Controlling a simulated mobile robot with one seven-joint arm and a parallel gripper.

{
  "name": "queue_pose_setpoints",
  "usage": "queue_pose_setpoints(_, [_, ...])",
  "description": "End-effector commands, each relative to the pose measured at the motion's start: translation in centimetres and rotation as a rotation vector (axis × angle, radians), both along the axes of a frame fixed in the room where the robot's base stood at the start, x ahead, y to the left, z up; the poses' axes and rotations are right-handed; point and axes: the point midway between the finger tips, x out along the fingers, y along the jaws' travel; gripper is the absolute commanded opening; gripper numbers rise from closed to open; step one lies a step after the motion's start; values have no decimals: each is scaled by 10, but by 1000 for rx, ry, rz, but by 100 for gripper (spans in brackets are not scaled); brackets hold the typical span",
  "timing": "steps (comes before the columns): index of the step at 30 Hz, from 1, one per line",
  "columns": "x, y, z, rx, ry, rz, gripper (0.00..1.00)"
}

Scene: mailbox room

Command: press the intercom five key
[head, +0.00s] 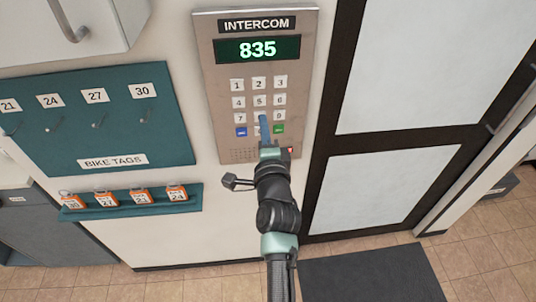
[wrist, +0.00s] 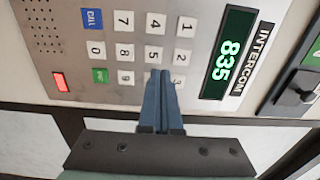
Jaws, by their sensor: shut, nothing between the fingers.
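The intercom (head: 210,75) is a grey-beige wall panel with a keypad. Its display (head: 258,49) shows 835 in green; the display also shows in the wrist view (wrist: 228,52). The five key (head: 260,101) is white, in the middle of the second row, and is uncovered in the wrist view (wrist: 154,54). My gripper (head: 263,116) is shut and empty, with blue fingers. In the head view its tips cover the eight key, just below the five key. In the wrist view the tips (wrist: 160,72) lie beside the five key, partly over the six key. I cannot tell whether they touch the panel.
A blue CALL key (head: 241,132) and a green key (head: 278,128) form part of the bottom row. A teal bike tags board (head: 95,135) and a shelf (head: 145,208) with orange tags are at left. A dark-framed door (head: 330,130) stands at right.

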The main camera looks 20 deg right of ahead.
Motion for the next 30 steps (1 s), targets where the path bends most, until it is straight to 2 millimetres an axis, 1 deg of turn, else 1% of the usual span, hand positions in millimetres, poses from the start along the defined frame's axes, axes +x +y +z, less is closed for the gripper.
queue_pose_setpoints(1, [-10, 5, 0, -1, 4, 3, 0])
queue_pose_setpoints(6, [-39, 12, -1, 0, 6, 2, 0])
queue_pose_setpoints(12, [-62, 17, -1, -1, 5, 0, 0])
queue_pose_setpoints(18, [-70, 20, -2, 2, 3, 1, 0])
queue_pose_setpoints(30, [-71, 20, -3, 2, 4, 0, 0])
